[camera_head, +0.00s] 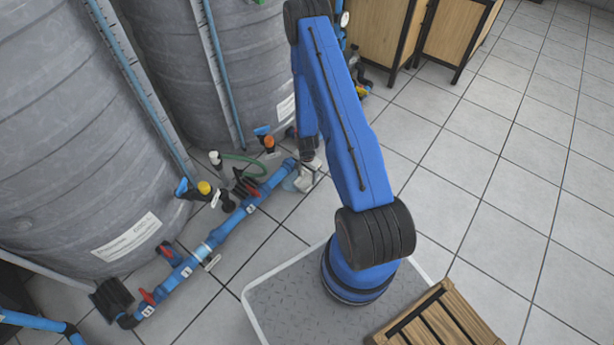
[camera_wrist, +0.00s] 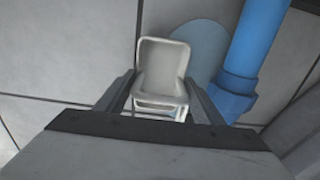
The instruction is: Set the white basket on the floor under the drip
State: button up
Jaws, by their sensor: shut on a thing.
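The small white basket shows between the fingers of my gripper (camera_wrist: 161,108) in the wrist view, its open top (camera_wrist: 163,62) facing the camera. My gripper is shut on it. In the head view the basket (camera_head: 306,179) is low beside the end of the blue pipe, partly hidden by my gripper (camera_head: 311,164). A pale blue round patch, which looks like a puddle (camera_wrist: 202,42), lies on the floor right behind the basket, and also shows in the head view (camera_head: 290,184). I cannot tell whether the basket touches the floor. No falling drops are visible.
A blue pipe (camera_wrist: 258,45) runs close to the right of the basket in the wrist view. In the head view the pipe run (camera_head: 222,232) has several valves in front of two grey tanks (camera_head: 80,130). Wooden cabinets (camera_head: 455,35) stand behind. Tiled floor (camera_head: 480,150) is clear at right.

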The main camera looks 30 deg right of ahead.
jog(key=o, duration=1.1)
